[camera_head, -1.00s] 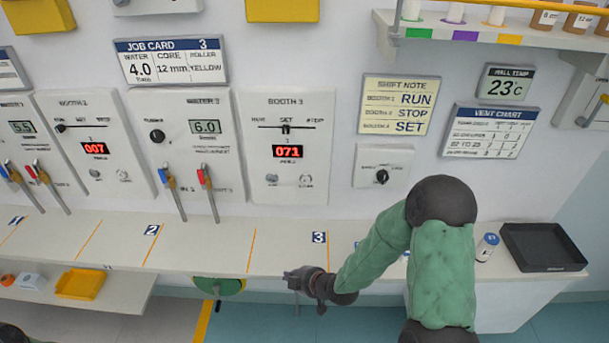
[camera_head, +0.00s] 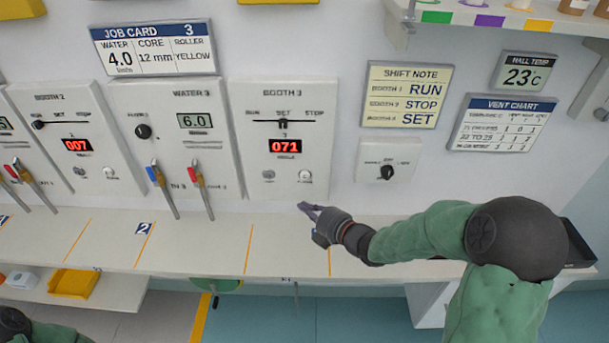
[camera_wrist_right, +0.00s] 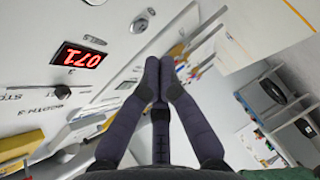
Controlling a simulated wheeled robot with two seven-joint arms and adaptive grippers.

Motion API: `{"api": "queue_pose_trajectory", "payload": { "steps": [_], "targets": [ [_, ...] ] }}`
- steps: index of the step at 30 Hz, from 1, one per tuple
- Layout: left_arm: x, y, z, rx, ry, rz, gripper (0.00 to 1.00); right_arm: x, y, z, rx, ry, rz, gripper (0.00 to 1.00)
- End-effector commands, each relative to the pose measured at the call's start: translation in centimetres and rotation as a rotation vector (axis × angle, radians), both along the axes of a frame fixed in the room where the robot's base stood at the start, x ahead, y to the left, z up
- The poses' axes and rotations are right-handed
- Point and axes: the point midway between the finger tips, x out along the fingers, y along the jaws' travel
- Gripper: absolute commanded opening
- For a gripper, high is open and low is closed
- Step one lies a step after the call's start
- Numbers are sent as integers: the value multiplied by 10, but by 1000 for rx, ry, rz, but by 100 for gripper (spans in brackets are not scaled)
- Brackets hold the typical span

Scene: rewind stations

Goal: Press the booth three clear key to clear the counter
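The booth 3 panel (camera_head: 240,125) hangs on the wall. Its red display (camera_head: 285,146) reads 071, and its slider (camera_head: 283,122) sits near SET. Two small round keys, a left key (camera_head: 268,174) and a right key (camera_head: 305,176), sit under the display; their labels are too small to read. My right gripper (camera_head: 308,208) is just below the panel, over the shelf, apart from both keys. In the right wrist view its fingertips (camera_wrist_right: 161,66) meet with nothing between them; the display (camera_wrist_right: 79,57) and left key (camera_wrist_right: 141,22) show there. My left gripper is out of view.
The water 3 panel (camera_head: 200,150) with blue and red levers stands left of booth 3. A small knob box (camera_head: 388,172) is to the right. The shelf (camera_head: 200,245) below is largely clear. A dark tray (camera_head: 578,245) lies partly behind my right arm.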

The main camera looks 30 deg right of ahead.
Motion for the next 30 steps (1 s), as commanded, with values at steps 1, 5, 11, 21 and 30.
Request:
{"api": "queue_pose_trajectory", "payload": {
  "steps": [1,5,11,21,30],
  "targets": [
    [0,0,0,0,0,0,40,0,0,0,1,0,0,0],
    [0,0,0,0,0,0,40,0,0,0,2,1,0,0],
    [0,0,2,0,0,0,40,6,-4,0,2,3,0,0],
    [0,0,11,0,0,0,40,40,-24,0,3,3,-1,0],
    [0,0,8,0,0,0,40,67,-41,-2,2,1,0,0]
  ]
}}
